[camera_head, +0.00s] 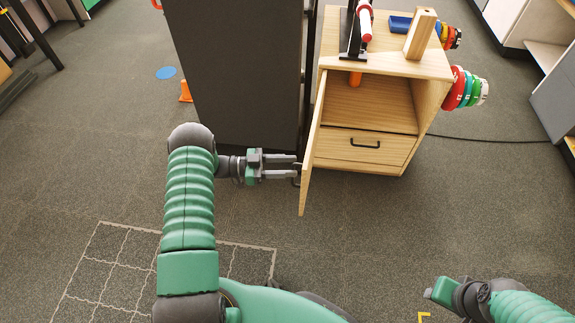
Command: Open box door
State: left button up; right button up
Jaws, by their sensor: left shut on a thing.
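The wooden box (428,67) stands ahead, right of centre. Its door (311,160) hangs on the left side and stands swung out toward me, so the upper compartment (370,98) shows. My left gripper (297,172) comes in from the left and is shut at the door's outer face, where a dark handle partly shows between the fingers. My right gripper (430,293) is at the lower right, well apart from the box; its fingers are too hidden to judge.
A tall dark cabinet (235,75) stands just left of the box. A drawer (360,147) sits below the open compartment. Coloured discs (465,88) hang on the box's right side. A cable runs right across the floor. An orange cone (185,92) and blue disc (165,73) lie left.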

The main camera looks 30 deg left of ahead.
dwell(0.3)
pick_arm(q)
jog(key=p+v, duration=0.2)
jog(key=v, duration=1.5)
jog(key=shift+f+p, duration=0.15)
jog(key=shift+p, duration=0.15)
jog(key=shift+w, duration=0.1)
